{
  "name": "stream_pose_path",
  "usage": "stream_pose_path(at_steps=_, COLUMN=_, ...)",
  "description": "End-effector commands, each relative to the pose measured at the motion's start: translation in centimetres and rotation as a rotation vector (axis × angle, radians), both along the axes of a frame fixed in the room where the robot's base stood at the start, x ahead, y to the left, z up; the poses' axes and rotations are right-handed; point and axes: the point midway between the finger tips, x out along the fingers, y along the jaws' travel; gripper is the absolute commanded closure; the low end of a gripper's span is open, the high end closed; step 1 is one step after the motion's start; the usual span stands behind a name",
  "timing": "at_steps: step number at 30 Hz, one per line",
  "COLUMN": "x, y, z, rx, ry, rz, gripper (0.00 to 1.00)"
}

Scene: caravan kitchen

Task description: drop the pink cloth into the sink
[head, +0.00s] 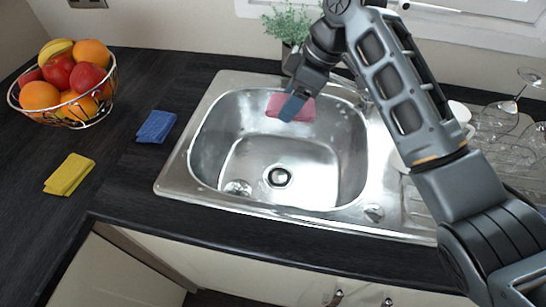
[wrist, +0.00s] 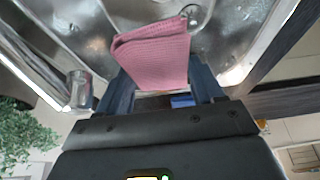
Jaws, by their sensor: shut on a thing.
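The pink cloth (head: 303,107) is held in my gripper (head: 293,100) above the far part of the metal sink (head: 210,150). In the wrist view the folded pink cloth (wrist: 155,52) sits between the two fingers of my gripper (wrist: 160,85), with the sink basin (wrist: 225,40) behind it. My gripper is shut on the cloth. In the head view a finger covers part of the cloth. The sink's drain (head: 279,177) shows, and the basin floor looks clear of cloths.
A blue cloth (head: 156,127) and a yellow cloth (head: 69,174) lie on the dark counter (head: 125,185) at left. A fruit basket (head: 66,112) stands behind them. A potted plant (head: 290,25) is behind the sink. Glasses (head: 497,118) stand at right, beyond my arm.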

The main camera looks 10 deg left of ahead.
Motion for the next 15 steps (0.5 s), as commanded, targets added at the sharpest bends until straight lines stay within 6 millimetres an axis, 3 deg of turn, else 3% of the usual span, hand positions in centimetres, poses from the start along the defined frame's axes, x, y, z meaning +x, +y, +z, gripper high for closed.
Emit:
stream_pose_path(at_steps=1, x=0.0, y=0.0, z=-1.2, rx=0.0, ry=0.0, rz=0.0, gripper=0.67)
stream_pose_path(at_steps=6, x=0.0, y=0.0, z=-2.9, rx=0.0, ry=0.0, rz=0.0, gripper=0.67)
stream_pose_path(at_steps=15, x=0.0, y=0.0, z=-3.2, rx=0.0, ry=0.0, rz=0.001, gripper=0.67)
